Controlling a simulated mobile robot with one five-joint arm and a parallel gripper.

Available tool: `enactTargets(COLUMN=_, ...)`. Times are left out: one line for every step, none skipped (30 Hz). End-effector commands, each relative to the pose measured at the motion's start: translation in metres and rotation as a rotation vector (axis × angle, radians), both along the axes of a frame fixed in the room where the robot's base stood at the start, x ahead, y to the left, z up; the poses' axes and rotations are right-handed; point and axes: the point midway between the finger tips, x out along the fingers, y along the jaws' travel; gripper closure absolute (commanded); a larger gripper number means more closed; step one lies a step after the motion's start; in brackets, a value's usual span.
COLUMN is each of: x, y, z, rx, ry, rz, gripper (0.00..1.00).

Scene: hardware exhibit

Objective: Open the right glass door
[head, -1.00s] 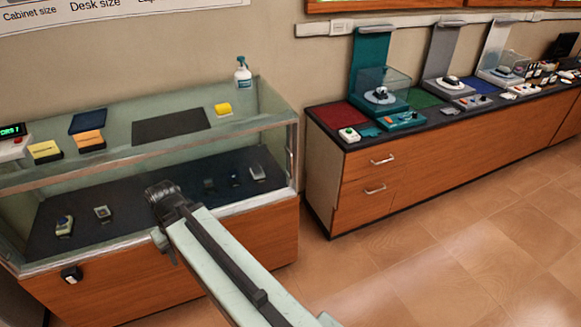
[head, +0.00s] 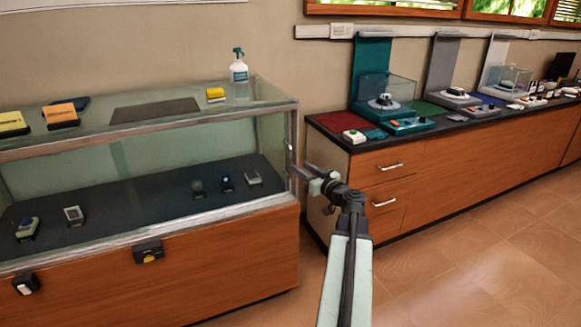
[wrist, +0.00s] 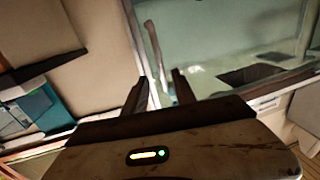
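The glass display case (head: 250,212) stands at the left on a wooden base. Its right glass pane, the right glass door (head: 200,146), looks closed against the frame. A small handle-like bar (head: 289,148) shows at the right edge of the case; it seems to show as a slim bar in the wrist view (wrist: 156,48). My gripper (head: 303,172) is at the right front corner of the case, beside the frame post. In the wrist view its two fingers (wrist: 160,84) are apart, with the bar's lower end near the gap. I cannot tell whether they touch it.
Watches and small items lie inside the case. A spray bottle (head: 239,67) and yellow boxes stand on top. Two dark locks (head: 148,252) are on the base front. A wooden counter (head: 450,180) with displays stands to the right. The tiled floor (head: 480,265) in front is clear.

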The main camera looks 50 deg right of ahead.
Motion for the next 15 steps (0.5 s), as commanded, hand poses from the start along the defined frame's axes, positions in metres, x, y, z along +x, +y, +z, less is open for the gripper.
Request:
enactTargets(x=0.005, y=-0.001, z=0.000, rx=0.000, ry=0.000, rz=0.002, gripper=0.67)
enactTargets(x=0.009, y=-0.002, z=0.000, rx=0.000, ry=0.001, rz=0.002, gripper=0.67)
enactTargets(x=0.014, y=-0.003, z=0.000, rx=0.000, ry=0.001, rz=0.003, gripper=0.67)
enactTargets(x=0.019, y=-0.004, z=0.000, rx=0.001, ry=0.001, rz=0.004, gripper=0.67)
enactTargets(x=0.024, y=-0.005, z=0.000, rx=0.001, ry=0.001, rz=0.004, gripper=0.67)
enactTargets(x=0.031, y=-0.006, z=0.000, rx=0.001, ry=0.001, rz=0.004, gripper=0.67)
enactTargets(x=0.037, y=-0.008, z=0.000, rx=0.001, ry=0.001, rz=0.004, gripper=0.67)
enactTargets(x=0.043, y=-0.009, z=0.000, rx=0.001, ry=0.001, rz=0.005, gripper=0.67)
enactTargets(x=0.051, y=-0.010, z=0.000, rx=0.001, ry=0.002, rz=0.005, gripper=0.67)
enactTargets(x=0.056, y=-0.011, z=0.000, rx=0.001, ry=0.002, rz=0.004, gripper=0.67)
enactTargets(x=0.061, y=-0.012, z=0.000, rx=0.001, ry=0.002, rz=0.004, gripper=0.67)
enactTargets(x=0.067, y=-0.013, z=0.000, rx=0.001, ry=0.002, rz=0.004, gripper=0.67)
enactTargets(x=0.070, y=-0.014, z=0.000, rx=0.001, ry=0.002, rz=0.004, gripper=0.67)
enactTargets(x=0.072, y=-0.014, z=0.000, rx=0.001, ry=0.002, rz=0.004, gripper=0.67)
enactTargets(x=0.074, y=-0.014, z=0.000, rx=0.001, ry=0.002, rz=0.003, gripper=0.67)
